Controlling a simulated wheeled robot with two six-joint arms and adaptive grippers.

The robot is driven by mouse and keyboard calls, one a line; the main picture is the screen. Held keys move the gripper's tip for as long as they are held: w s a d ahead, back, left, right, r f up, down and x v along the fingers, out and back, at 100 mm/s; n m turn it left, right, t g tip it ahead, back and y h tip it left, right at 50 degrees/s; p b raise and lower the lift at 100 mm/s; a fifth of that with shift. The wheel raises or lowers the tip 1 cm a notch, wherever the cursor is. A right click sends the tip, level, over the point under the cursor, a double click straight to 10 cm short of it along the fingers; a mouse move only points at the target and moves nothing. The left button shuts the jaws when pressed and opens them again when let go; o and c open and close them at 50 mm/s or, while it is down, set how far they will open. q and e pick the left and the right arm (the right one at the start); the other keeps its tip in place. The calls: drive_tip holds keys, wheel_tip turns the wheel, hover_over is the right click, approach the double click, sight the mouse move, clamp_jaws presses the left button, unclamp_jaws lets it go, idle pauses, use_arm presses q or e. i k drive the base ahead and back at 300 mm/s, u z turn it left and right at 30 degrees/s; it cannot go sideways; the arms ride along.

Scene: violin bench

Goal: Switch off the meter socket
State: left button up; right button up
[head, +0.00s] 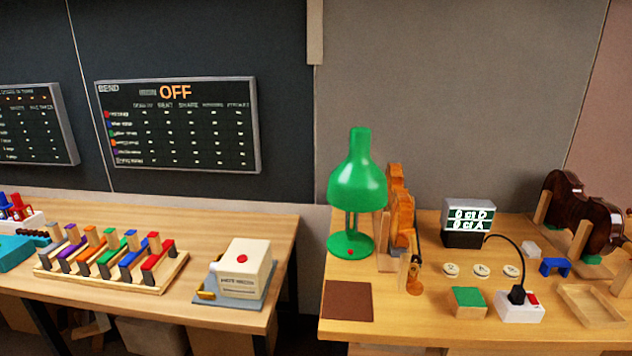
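The socket is a white box (519,312) near the front of the right bench. A black plug (517,296) sits in its top, and a black cable arches from it towards the meter. A red rocker switch (532,299) is on the box's right side; its position is too small to tell. The meter (469,217) behind it is a grey and black box with a lit display that seems to read "0 ct D" and "0 ct A". Neither of my grippers is in view.
A green-topped wooden block (468,302) stands left of the socket, an empty wooden tray (592,306) right of it. Three round white discs and a blue bracket (555,266) lie behind. A green lamp (356,190), violins and a brown mat (348,300) share the bench. A gap separates the left bench.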

sight(531, 296)
drive_tip(key=z, duration=1.3)
drive_tip(key=k, duration=0.65)
drive_tip(key=z, duration=0.25)
drive_tip(key=i, duration=1.15)
drive_tip(key=u, duration=0.85)
drive_tip(key=i, duration=0.4)
drive_tip(key=u, duration=0.5)
